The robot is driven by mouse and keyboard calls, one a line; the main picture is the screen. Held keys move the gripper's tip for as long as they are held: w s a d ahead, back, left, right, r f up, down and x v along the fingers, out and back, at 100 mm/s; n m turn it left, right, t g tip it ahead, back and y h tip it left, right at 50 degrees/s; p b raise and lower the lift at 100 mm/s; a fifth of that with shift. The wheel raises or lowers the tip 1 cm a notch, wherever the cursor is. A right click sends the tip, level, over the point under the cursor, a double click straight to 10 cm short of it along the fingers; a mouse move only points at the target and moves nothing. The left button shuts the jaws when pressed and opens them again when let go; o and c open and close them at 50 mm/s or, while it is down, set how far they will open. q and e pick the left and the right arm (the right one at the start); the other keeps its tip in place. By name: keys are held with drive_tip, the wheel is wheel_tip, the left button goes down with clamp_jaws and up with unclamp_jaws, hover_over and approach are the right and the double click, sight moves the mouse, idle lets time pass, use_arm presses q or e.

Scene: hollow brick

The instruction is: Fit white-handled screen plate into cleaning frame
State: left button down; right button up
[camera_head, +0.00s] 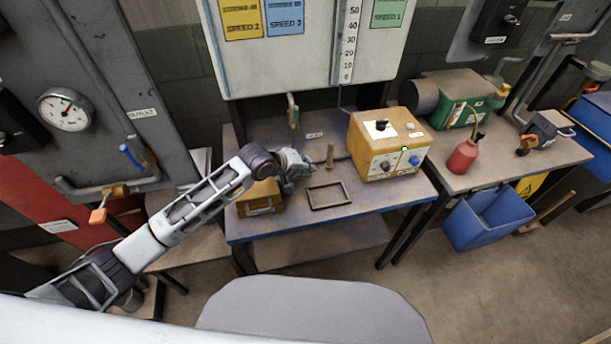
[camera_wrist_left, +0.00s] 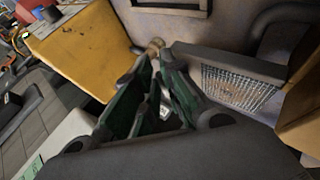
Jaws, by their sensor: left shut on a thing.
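My left gripper (camera_head: 293,163) is over the left part of the workbench, beside a tan box. In the left wrist view its green-padded fingers (camera_wrist_left: 160,55) are closed together at the tips. A dark-rimmed plate with a bright mesh (camera_wrist_left: 240,86) extends from the fingertips to the right, and I take it as the screen plate in the grip. Its handle is mostly hidden by the fingers. The cleaning frame (camera_head: 311,199), a dark open rectangle, lies flat on the bench right of the gripper, and its edge shows in the wrist view (camera_wrist_left: 170,8). My right gripper is not visible.
A yellow control box (camera_head: 375,160) with knobs stands right of the frame. A tan upright post (camera_head: 330,156) stands behind the frame. The tan box (camera_head: 262,197) sits at the bench's left edge. A red bottle (camera_head: 463,157) stands on the right bench.

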use_arm(q)
drive_tip(key=shift+f, duration=0.15)
drive_tip(key=shift+f, duration=2.15)
drive_tip(key=c, duration=1.5)
unclamp_jaws()
drive_tip(key=shift+s+a, duration=0.1)
drive_tip(key=v, duration=1.2)
